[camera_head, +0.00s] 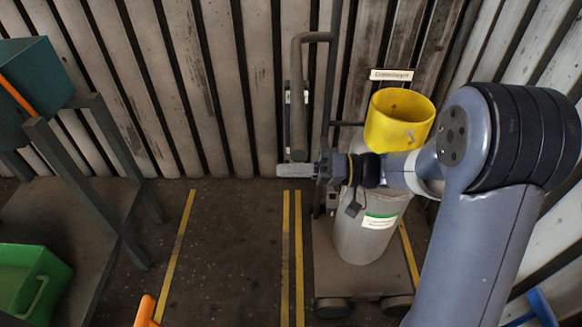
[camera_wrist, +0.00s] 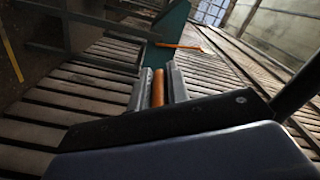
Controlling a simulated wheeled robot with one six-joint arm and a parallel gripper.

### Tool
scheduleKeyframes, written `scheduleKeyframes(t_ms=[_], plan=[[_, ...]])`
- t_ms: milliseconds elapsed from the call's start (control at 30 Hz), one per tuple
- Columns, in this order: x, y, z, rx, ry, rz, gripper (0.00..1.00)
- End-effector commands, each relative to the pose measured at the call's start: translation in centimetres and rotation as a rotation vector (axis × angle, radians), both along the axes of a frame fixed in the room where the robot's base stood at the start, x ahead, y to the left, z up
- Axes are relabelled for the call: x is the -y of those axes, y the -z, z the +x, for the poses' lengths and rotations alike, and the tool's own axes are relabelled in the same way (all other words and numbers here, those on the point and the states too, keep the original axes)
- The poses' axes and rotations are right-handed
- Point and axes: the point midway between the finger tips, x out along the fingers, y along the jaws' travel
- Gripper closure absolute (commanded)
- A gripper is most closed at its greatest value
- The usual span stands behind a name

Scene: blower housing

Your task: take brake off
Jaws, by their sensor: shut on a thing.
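My gripper (camera_head: 296,170) points left in the head view, beside the lower end of a dark upright pipe (camera_head: 298,110). In the wrist view its two grey fingers (camera_wrist: 158,90) are closed around an orange-brown rod (camera_wrist: 158,87), which lies lengthwise between them. I cannot tell whether this rod is the brake; no brake is plainly recognisable. A grey cylinder (camera_head: 362,240) with a yellow open-topped collar (camera_head: 400,118) stands upright on a wheeled base (camera_head: 345,284). My arm crosses in front of the cylinder and hides part of it.
A teal box (camera_head: 38,85) with an orange bar stands on a dark frame at the left. A green crate (camera_head: 32,285) sits at the lower left. Slatted wall panels (camera_head: 210,90) close off the back. Floor between the yellow lines (camera_head: 175,255) is clear.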

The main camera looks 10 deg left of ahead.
Motion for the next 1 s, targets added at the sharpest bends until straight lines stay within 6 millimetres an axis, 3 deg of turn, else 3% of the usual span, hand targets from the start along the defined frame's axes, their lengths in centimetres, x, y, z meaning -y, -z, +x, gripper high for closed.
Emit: scheduleKeyframes(t_ms=[33,500,767,1000], plan=[[0.0,-1.3,-0.1,-0.038,0.0,-0.008,1.0],[0.0,-6.1,0.1,-0.461,0.0,-0.109,1.0],[-0.2,-7.6,0.7,-0.631,0.002,-0.15,1.0],[-0.3,-8.3,1.1,-0.626,0.002,-0.149,1.0]])
